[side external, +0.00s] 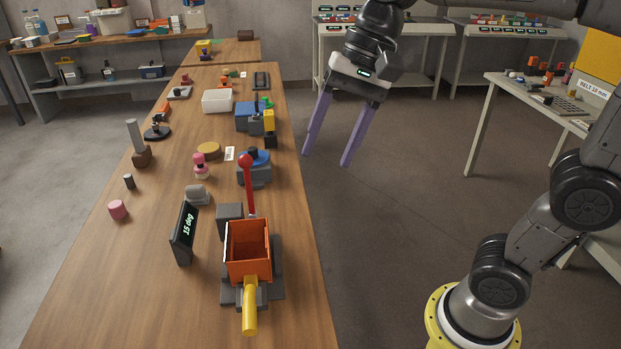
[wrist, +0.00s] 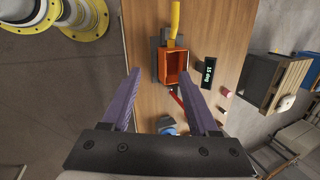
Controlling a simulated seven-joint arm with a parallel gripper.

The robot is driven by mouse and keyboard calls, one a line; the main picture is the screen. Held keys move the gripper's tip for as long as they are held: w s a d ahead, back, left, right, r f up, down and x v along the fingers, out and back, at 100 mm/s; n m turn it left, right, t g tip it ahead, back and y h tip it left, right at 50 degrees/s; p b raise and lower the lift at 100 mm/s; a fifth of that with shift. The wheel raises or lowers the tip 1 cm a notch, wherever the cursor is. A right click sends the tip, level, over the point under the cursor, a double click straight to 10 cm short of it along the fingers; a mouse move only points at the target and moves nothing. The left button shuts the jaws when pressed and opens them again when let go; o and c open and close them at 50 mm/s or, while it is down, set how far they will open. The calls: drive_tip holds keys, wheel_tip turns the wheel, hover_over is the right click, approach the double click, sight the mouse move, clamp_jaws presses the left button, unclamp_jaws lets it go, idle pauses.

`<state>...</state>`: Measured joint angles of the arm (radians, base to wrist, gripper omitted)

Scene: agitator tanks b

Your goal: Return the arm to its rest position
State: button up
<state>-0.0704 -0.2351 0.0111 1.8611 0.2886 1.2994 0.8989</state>
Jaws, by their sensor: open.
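My gripper (side external: 325,158) hangs in the air to the right of the long wooden table (side external: 110,290) in the side view, above the floor. Its two purple fingers point down and stand wide apart with nothing between them. In the wrist view my gripper (wrist: 167,85) is also open and empty, with the table below it. No object touches the fingers.
On the table stand an orange open box (side external: 248,262) with a yellow handle (side external: 250,310), a red-knobbed lever (side external: 247,175), a "15 deg" display (side external: 184,233) and a blue-topped device (side external: 254,165). A side table (side external: 510,85) stands at right. The floor between is clear.

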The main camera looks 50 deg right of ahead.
drive_tip(key=s+d+f+n+t+h, duration=0.3)
drive_tip(key=s+d+f+n, duration=0.5)
drive_tip(key=s+f+n, duration=0.1)
drive_tip(key=shift+s+f+n, duration=0.35)
drive_tip(key=shift+s+n, duration=0.15)
drive_tip(key=shift+s, duration=0.6)
